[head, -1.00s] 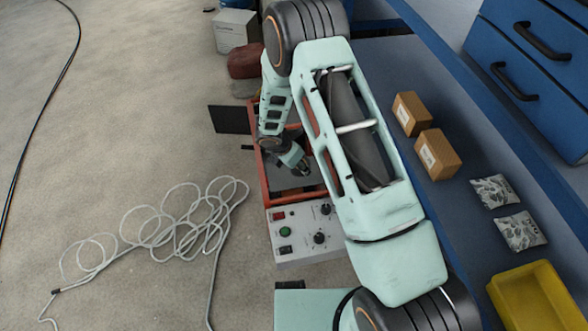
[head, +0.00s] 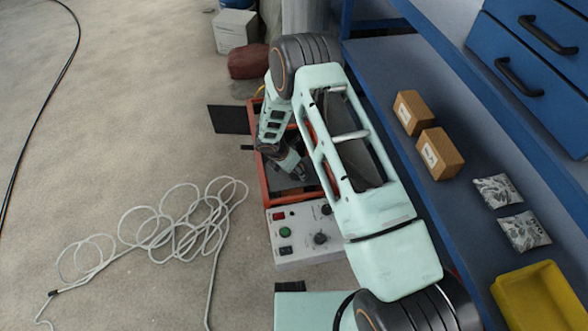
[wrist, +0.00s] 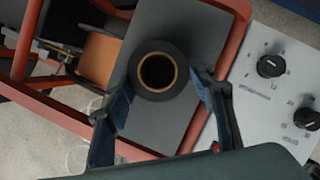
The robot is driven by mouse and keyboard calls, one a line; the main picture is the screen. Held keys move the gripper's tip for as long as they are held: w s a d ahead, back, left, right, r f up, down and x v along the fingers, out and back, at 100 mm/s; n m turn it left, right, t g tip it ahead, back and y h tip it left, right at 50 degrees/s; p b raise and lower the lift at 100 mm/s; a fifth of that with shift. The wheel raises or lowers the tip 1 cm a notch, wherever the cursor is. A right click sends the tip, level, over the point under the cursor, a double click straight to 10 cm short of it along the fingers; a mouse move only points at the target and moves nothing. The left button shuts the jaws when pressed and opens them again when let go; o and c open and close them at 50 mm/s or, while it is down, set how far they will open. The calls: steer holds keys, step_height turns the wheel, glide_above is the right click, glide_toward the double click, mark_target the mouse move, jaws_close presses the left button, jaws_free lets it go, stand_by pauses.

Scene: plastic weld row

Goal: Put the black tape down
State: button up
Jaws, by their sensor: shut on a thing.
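The black tape (wrist: 158,48) is a dark roll with a tan inner core, in the upper middle of the wrist view. My gripper (wrist: 162,90) is shut on the roll, with one blue-padded finger at each side of it. The roll is over a dark grey flat surface (wrist: 208,38) inside an orange-red frame (wrist: 236,8). I cannot tell whether the roll touches that surface. In the head view my gripper (head: 302,176) is low over the framed area, and the tape cannot be made out there.
A control panel (head: 290,245) with knobs adjoins the frame. A blue shelf (head: 400,160) at right holds two cardboard boxes (head: 438,153), patterned packets (head: 524,231) and a yellow bin (head: 540,300). A coiled pale cable (head: 170,235) lies on the floor at left.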

steer(key=o, duration=1.1)
steer(key=shift+o, duration=0.2)
steer(key=shift+a+r+p, duration=0.1)
steer(key=shift+r+p, duration=0.3)
steer(key=shift+r, duration=0.05)
steer(key=p+v, duration=0.2)
steer(key=v, duration=0.9)
steer(key=shift+r, duration=0.2)
